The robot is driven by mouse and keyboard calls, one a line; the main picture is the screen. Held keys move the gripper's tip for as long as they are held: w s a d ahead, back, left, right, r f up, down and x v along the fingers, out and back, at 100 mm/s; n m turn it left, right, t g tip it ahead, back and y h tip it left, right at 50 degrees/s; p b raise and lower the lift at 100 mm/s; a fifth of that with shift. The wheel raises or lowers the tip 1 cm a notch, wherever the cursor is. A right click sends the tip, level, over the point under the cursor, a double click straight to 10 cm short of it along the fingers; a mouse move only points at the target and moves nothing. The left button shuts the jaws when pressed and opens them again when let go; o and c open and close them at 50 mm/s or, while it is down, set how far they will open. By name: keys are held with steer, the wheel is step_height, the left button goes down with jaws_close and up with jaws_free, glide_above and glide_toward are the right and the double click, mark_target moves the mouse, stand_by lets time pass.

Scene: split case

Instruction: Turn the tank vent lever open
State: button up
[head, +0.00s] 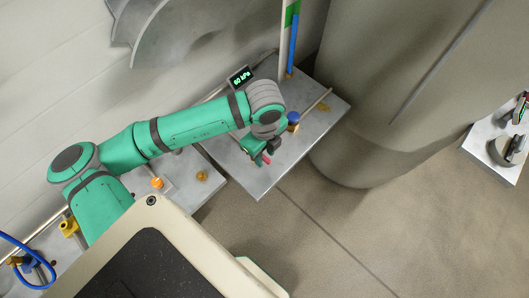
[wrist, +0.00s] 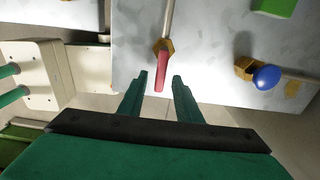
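A red lever (wrist: 161,74) on a brass valve body (wrist: 163,48) sits on the grey panel in the wrist view. A pipe runs from the valve to the top of that view. The lever points towards me. The red lever also shows small in the head view (head: 266,158), partly hidden by my gripper. My gripper (wrist: 160,77) is open, with one finger on each side of the lever in the picture. I see gaps on both sides and cannot tell its depth. In the head view my gripper (head: 263,151) is over the front part of the panel.
A blue knob (wrist: 266,77) on a brass fitting stands right of the lever. A display (head: 240,77) reads about 60 kPa. A big grey tank (head: 385,90) rises to the right. An orange knob (head: 157,183) sits on the left panel. Open floor lies in front.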

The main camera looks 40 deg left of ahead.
jaws_close()
steer(key=shift+w+n, duration=0.15)
steer(key=shift+n, duration=0.15)
steer(key=n, duration=0.1)
steer(key=w+n, duration=0.1)
steer(key=n, duration=0.1)
steer(key=shift+w+a+n, duration=0.1)
steer(key=shift+w+n, duration=0.1)
steer(key=shift+n, duration=0.1)
steer(key=n, duration=0.1)
steer(key=w+n, duration=0.1)
steer(key=n, duration=0.1)
steer(key=shift+w+a+n, duration=0.1)
steer(key=shift+a+n, duration=0.2)
steer(key=n, duration=0.2)
steer(key=w+a+n, duration=0.1)
steer(key=n, duration=0.1)
steer(key=shift+a+n, duration=0.1)
steer(key=shift+n, duration=0.2)
steer(key=n, duration=0.1)
steer(key=a+n, duration=0.1)
steer(key=n, duration=0.3)
steer(key=shift+w+a, duration=0.3)
steer(key=shift+a, duration=0.1)
steer(key=shift+n, duration=0.3)
